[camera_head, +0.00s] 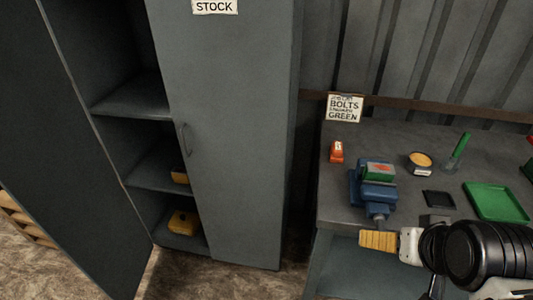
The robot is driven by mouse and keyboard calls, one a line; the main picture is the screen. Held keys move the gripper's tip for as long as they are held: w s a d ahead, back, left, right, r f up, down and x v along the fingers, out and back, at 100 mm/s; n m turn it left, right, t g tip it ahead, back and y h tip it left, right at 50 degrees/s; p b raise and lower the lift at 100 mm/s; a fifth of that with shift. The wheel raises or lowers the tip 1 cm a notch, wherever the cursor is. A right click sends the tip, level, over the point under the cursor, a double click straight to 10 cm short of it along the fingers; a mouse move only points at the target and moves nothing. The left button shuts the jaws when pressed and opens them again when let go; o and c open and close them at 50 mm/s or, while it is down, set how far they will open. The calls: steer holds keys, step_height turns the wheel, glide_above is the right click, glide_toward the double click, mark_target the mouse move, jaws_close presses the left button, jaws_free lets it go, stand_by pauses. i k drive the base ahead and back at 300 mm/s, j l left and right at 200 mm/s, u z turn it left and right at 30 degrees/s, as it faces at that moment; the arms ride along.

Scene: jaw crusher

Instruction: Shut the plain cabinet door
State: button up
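A grey cabinet stands at the left, with its plain door (75,130) swung wide open toward the left and front. The dark shelves behind it are exposed. The cabinet's other door (235,130) is shut and bears a STOCK label (214,6) and a curved handle (186,139). No handle shows on the plain door from here. My gripper (378,240) is at the lower right, in front of the workbench, well away from the plain door. Its yellow finger pad points left. I see it from the side, so its opening is hidden, and nothing shows held in it.
Yellow items (184,222) sit on the lower shelves. Floor (225,280) is clear before the cabinet.

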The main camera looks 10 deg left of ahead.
mark_target(54, 165)
steer(key=j+u, duration=0.1)
steer(key=j, duration=1.35)
steer(key=j+u, duration=0.15)
steer(key=j, duration=0.6)
steer(key=i+j, duration=0.1)
steer(key=j, duration=0.6)
steer(key=j+u, duration=0.15)
steer(key=j, duration=0.55)
steer(key=i+j+u, duration=0.1)
steer(key=j, duration=0.65)
steer(key=k+j+u, duration=0.1)
steer(key=k+u, duration=0.2)
steer(key=k+j+u, duration=0.15)
steer(key=k+u, duration=0.15)
steer(key=k, duration=0.15)
